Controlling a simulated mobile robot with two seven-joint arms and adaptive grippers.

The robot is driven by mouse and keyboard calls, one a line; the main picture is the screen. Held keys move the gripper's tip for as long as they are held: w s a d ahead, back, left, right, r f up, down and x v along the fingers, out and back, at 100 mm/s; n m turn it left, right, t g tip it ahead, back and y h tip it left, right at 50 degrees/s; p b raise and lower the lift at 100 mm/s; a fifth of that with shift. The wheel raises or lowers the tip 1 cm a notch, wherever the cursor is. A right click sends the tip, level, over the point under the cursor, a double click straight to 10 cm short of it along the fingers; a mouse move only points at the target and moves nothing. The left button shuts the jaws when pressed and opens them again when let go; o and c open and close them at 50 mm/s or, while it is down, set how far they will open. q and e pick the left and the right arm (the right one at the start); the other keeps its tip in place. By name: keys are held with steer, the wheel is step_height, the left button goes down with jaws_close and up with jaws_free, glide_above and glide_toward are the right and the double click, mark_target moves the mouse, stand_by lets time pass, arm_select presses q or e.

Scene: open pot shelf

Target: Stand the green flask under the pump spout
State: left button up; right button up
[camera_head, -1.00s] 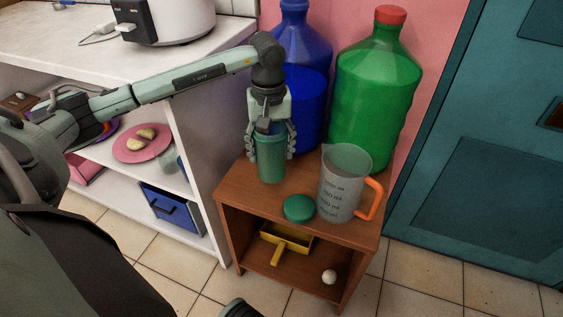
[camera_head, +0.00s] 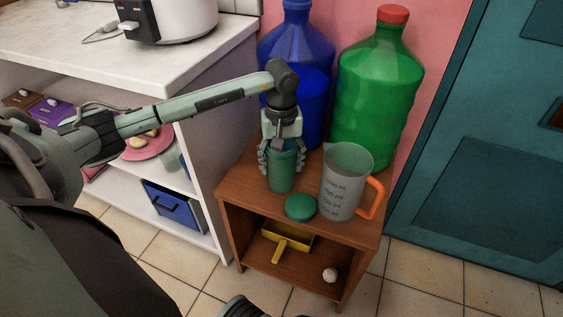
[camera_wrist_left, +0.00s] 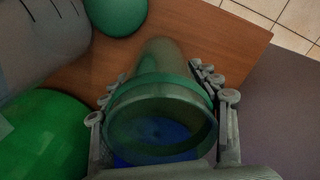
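The green flask (camera_head: 281,179) is upright between the fingers of my left gripper (camera_head: 282,166), which is shut on it. In the left wrist view, the flask (camera_wrist_left: 165,90) shows its open mouth, with a finger on each side. It is over the wooden cabinet top (camera_head: 240,183), in front of the blue bottle (camera_head: 300,45). I cannot tell whether its base touches the wood. No pump spout is visible; the blue bottle's top is cut off by the frame.
A measuring jug (camera_head: 343,190) with an orange handle stands close right of the flask. A large green bottle (camera_head: 375,95) with a red cap stands behind the jug. A white counter (camera_head: 60,45) is at left. A yellow item (camera_head: 288,240) and a white ball (camera_head: 330,275) are inside the cabinet.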

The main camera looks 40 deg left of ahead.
arm_select(q)
steer(key=o, duration=0.4)
steer(key=shift+o, duration=0.2)
steer(key=shift+r, duration=0.1)
